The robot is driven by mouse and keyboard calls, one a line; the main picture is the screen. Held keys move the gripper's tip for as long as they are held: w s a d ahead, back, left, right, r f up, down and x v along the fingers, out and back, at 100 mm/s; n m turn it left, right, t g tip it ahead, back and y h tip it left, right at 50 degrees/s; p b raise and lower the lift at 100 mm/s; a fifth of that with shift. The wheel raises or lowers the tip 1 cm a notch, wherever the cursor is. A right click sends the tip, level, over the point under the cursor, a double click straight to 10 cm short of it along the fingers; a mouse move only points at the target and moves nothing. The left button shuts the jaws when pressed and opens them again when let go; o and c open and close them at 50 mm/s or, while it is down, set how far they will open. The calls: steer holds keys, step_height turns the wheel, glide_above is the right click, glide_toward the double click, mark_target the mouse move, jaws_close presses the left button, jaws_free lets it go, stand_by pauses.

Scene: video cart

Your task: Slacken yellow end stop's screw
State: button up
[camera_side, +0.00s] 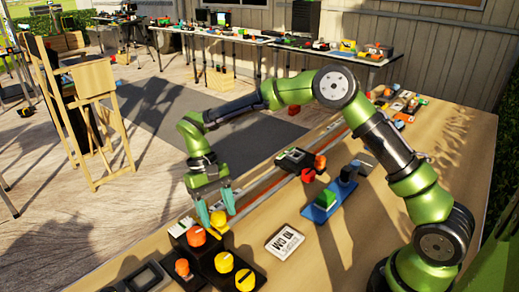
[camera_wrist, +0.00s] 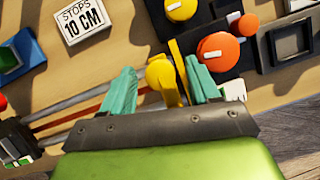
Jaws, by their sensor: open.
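The yellow end stop, with its round yellow screw knob (camera_side: 218,219), sits at the near end of the slider rails. In the wrist view the knob (camera_wrist: 160,73) shows beside the stop's upright yellow plate (camera_wrist: 179,66). My gripper (camera_side: 216,209) points down over the stop, its teal fingers apart on either side of it. In the wrist view the fingers of my gripper (camera_wrist: 160,88) flank the knob and plate with gaps visible. Whether a finger touches the stop cannot be told. The lower part of the knob is partly hidden by the gripper body.
A black block with an orange knob (camera_side: 196,236) stands close beside the stop. More orange and yellow knobs (camera_side: 224,262) stand nearer the camera. The dark cart (camera_side: 295,160) is farther along the rails. A sign (camera_side: 284,242) reading "STOPS 10 CM" lies on clear tabletop.

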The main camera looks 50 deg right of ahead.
steer(key=a+v, duration=0.1)
steer(key=v, duration=1.1)
steer(key=shift+d, duration=0.45)
steer(key=s+d+r+t, duration=0.1)
steer(key=s+d+t, duration=0.2)
steer(key=s, duration=0.4)
steer(key=s+d+r+m+t, duration=0.1)
steer(key=s+d+t, duration=0.3)
steer(key=s, duration=0.4)
steer(key=s+d+r+t+y, duration=0.1)
steer(key=s+d+r+t, duration=0.2)
steer(key=s, duration=0.5)
steer(key=shift+s+d+r+m+t, duration=0.2)
steer(key=shift+d+m+t, duration=0.1)
steer(key=shift+t, duration=0.5)
